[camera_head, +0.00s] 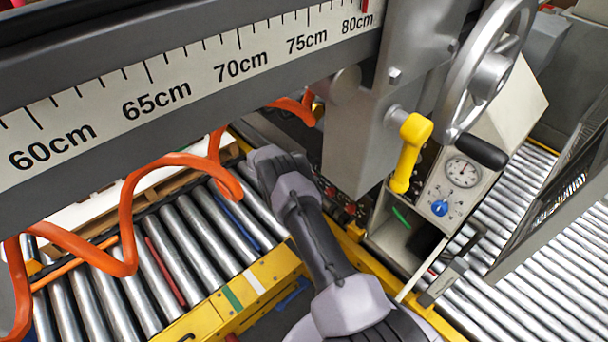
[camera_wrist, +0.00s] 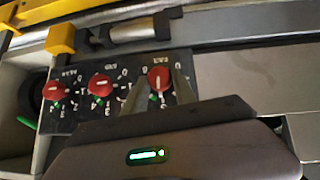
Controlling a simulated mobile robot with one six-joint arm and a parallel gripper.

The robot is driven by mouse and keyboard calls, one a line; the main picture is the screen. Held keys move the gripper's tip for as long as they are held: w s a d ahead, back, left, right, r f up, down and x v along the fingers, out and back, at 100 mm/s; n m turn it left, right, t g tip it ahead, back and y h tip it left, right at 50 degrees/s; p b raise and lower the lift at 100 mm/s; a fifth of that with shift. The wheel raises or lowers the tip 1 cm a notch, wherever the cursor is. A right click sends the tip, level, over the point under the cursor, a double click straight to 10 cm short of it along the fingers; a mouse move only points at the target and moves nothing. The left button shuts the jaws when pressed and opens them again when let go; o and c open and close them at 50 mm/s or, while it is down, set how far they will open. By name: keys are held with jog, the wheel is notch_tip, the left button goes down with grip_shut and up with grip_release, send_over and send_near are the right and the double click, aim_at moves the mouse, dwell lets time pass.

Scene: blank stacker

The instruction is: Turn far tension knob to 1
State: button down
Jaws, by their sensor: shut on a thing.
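A dark panel (camera_wrist: 120,108) with three red knobs in a row shows in the wrist view. The right-hand knob (camera_wrist: 158,77), under small inverted lettering that seems to read FAR, sits between the two fingers of my gripper (camera_wrist: 159,83). The gripper is shut on this knob. Its white mark runs roughly up and down in the picture; the fingers hide part of the scale, so its number is unclear. The middle knob (camera_wrist: 99,86) and the left knob (camera_wrist: 54,91) are free. In the head view my arm mostly hides the panel and gripper.
A yellow handle (camera_head: 410,150), a handwheel (camera_head: 485,75) and a gauge (camera_head: 462,172) above a blue knob (camera_head: 439,208) stand right of my arm. An orange hose (camera_head: 130,215) loops at left over rollers (camera_head: 185,240). A large ruler beam (camera_head: 190,80) crosses above.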

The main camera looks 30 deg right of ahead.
jog(key=shift+f+n+g, duration=0.1)
jog(key=shift+n+g, duration=0.2)
jog(key=shift+g, duration=0.6)
jog(key=shift+s, duration=0.1)
jog(key=c, duration=1)
grip_release()
jog(key=shift+d, duration=0.1)
jog(key=p+v, duration=0.7)
jog(key=v, duration=1)
jog(key=shift+s+a+p, duration=0.1)
jog(key=shift+a+p, duration=0.2)
